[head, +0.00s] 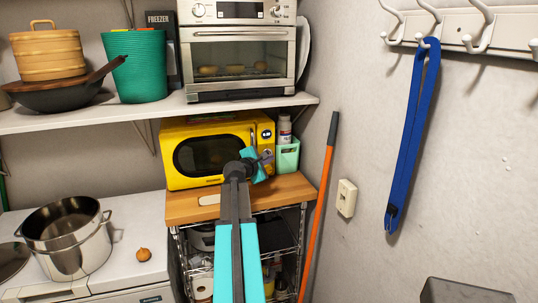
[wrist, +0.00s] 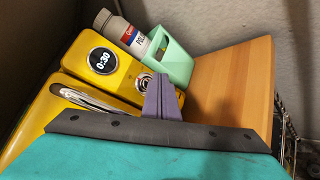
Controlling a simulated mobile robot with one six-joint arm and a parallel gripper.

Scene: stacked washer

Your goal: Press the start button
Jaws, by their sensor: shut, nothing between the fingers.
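A yellow microwave (head: 183,128) stands on a wooden-topped cart, its dark window facing me. In the wrist view the microwave (wrist: 84,44) has a round display (wrist: 103,60) reading 0:30 and a silver round control (wrist: 145,78) beside it. My fingers partly hide that control; no start label is readable. My gripper (head: 268,157) is shut and empty, in front of the right part of the microwave's front. In the wrist view the gripper's closed purple-grey fingertips (wrist: 160,82) overlap the silver control. I cannot tell whether they touch it.
A mint-green holder (head: 287,157) with a spray can (head: 284,130) stands right of the microwave. A shelf (head: 150,112) with a toaster oven (head: 238,48) hangs above. The wooden top (head: 291,190) is bare at the right. An orange pole (head: 319,215) leans on the wall.

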